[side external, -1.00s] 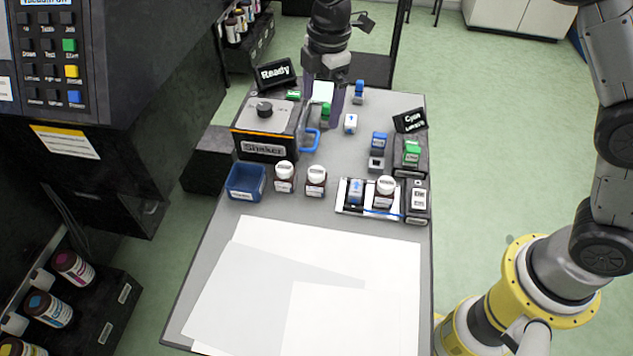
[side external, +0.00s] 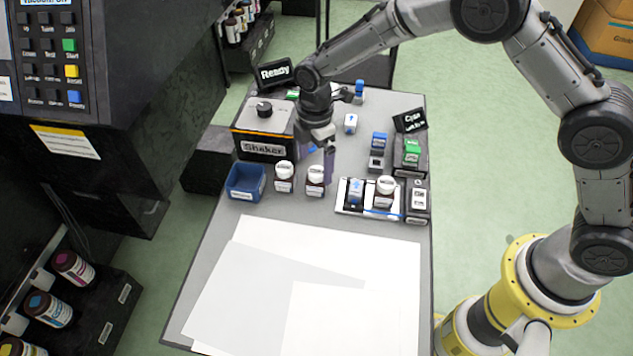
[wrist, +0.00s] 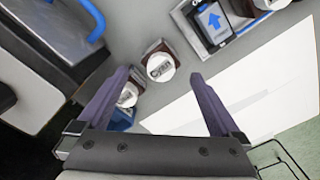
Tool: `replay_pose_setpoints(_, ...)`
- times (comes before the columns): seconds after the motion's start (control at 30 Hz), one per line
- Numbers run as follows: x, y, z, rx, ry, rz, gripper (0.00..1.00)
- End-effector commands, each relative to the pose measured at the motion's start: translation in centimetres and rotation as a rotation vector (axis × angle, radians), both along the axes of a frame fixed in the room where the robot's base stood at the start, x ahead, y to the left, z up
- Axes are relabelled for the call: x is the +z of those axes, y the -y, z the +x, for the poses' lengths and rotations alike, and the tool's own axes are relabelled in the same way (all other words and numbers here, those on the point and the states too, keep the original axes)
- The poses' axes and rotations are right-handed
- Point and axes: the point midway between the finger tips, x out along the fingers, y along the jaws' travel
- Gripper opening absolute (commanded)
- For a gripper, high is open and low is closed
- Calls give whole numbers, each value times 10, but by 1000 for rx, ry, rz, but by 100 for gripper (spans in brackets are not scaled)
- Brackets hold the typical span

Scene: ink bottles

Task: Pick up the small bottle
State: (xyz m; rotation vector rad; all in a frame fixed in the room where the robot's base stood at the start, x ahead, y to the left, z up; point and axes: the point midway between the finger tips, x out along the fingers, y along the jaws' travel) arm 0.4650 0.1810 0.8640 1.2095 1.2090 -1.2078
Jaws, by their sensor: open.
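Small brown bottles with white caps stand on the table. In the side view one is left (side external: 284,177), one is just right of it (side external: 316,182), and a third (side external: 384,192) stands on a white tray (side external: 345,208). My gripper (side external: 329,165) is open, pointing down above and behind the middle bottle. In the wrist view my gripper (wrist: 162,78) has both fingers apart with nothing held. The middle bottle (wrist: 160,62) shows between and just beyond the fingertips. The left bottle (wrist: 129,97) is partly hidden by the left finger.
A blue bin (side external: 246,183) sits left of the bottles. The shaker (side external: 262,130) is behind it. A blue-labelled block (side external: 356,190) shares the white tray. Green and blue blocks stand at the right rear. White sheets (side external: 300,270) cover the front of the table.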

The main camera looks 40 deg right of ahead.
Motion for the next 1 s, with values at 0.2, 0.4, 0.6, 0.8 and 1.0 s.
replay_pose_setpoints(0.2,-32,4,-1,0,-4,-1,100)
replay_pose_setpoints(0.4,-42,4,-1,0,-1,0,100)
replay_pose_setpoints(0.6,-42,4,-1,0,-1,0,93)
replay_pose_setpoints(0.8,-41,4,-1,0,-1,0,57)
replay_pose_setpoints(1.0,-41,4,-1,0,1,0,25)
